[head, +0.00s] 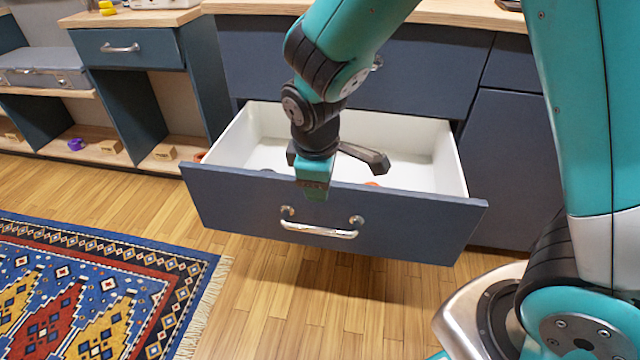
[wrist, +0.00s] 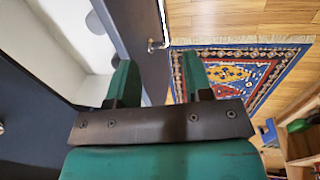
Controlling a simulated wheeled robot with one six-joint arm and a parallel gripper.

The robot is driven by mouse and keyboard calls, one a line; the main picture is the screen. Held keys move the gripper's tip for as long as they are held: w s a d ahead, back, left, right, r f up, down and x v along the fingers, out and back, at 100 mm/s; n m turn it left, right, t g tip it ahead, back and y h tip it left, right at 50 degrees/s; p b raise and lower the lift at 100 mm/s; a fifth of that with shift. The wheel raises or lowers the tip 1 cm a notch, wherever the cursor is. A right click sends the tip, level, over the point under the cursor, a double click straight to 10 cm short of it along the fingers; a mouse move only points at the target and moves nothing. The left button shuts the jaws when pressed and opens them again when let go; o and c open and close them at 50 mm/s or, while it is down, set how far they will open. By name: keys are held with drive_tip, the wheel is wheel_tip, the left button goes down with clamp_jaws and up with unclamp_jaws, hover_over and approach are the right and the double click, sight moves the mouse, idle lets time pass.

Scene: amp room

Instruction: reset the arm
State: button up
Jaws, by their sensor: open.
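My teal arm reaches down from the upper right in the head view. My gripper (head: 315,192) hangs at the front panel of an open blue drawer (head: 250,205), near the panel's top edge and above its handle. I cannot tell whether it touches the panel. In the wrist view, my gripper's two teal fingers (wrist: 158,80) stand apart with nothing between them. The drawer front (wrist: 140,40) passes behind the fingers there. The silver drawer handle (head: 320,228) is free of the fingers.
The drawer is pulled out from a blue cabinet under a wooden counter (head: 455,12). Small reddish items inside it are mostly hidden. A patterned rug (head: 100,290) lies at the lower left. Open shelves at the left hold a grey case (head: 45,78) and wooden blocks. The wooden floor between is clear.

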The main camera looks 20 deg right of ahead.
idle(0.4)
drive_tip(key=s+a+r+m+g+y, duration=0.25)
drive_tip(key=s+r+m+y, duration=0.2)
drive_tip(key=s+r, duration=1.2)
wheel_tip(320, 180, up, 24)
drive_tip(key=s+p, duration=0.1)
drive_tip(key=p, duration=2.5)
drive_tip(key=shift+s+a+t+y, duration=0.2)
drive_tip(key=shift+a+t+y, duration=0.15)
drive_tip(key=shift+y, duration=0.1)
idle(1.9)
